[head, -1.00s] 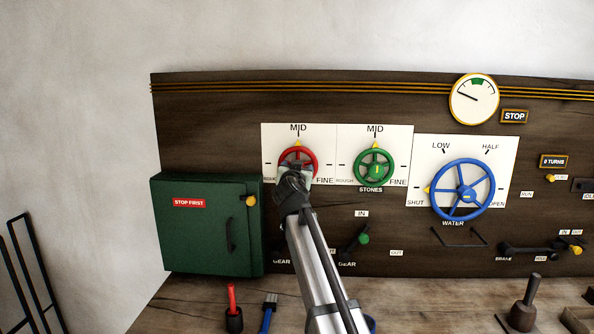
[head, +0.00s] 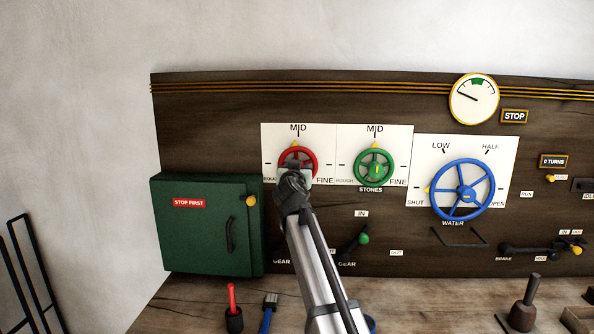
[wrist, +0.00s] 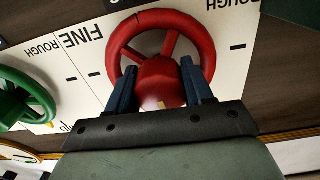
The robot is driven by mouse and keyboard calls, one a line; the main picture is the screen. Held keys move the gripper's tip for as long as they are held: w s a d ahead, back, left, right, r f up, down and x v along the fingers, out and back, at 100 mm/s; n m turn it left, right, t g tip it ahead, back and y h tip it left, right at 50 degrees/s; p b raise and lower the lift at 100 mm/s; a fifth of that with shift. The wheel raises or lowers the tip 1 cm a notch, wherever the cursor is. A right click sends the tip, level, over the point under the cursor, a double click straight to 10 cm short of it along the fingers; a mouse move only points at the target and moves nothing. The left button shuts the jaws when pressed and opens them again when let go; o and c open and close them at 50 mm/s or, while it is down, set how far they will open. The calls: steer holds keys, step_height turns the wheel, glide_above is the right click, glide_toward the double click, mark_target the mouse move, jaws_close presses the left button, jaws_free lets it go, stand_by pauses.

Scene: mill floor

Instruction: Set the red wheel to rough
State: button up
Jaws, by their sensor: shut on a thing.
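The red wheel (head: 313,155) is on a white dial plate marked ROUGH at lower left, MID at the top and FINE at lower right. Its yellow pointer (head: 295,144) stands near the top, slightly left of the MID mark. My arm hides the lower part of the wheel and much of my gripper in the head view. In the wrist view, which is upside down, the fingers of my gripper (wrist: 159,68) are on both sides of the red hub (wrist: 160,85), inside the rim (wrist: 205,35), shut on the wheel.
A green STONES wheel (head: 388,165) is close on the right, then a larger blue WATER wheel (head: 491,180). A green cabinet (head: 205,240) marked STOP FIRST juts out at lower left. A green-knobbed lever (head: 363,238) is beside my arm. Tools stand on the bench below.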

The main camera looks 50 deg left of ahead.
steer(key=n, duration=1.2)
steer(key=shift+n, duration=2.3)
steer(key=o, duration=1)
steer(key=shift+o, duration=0.2)
steer(key=shift+d, duration=0.1)
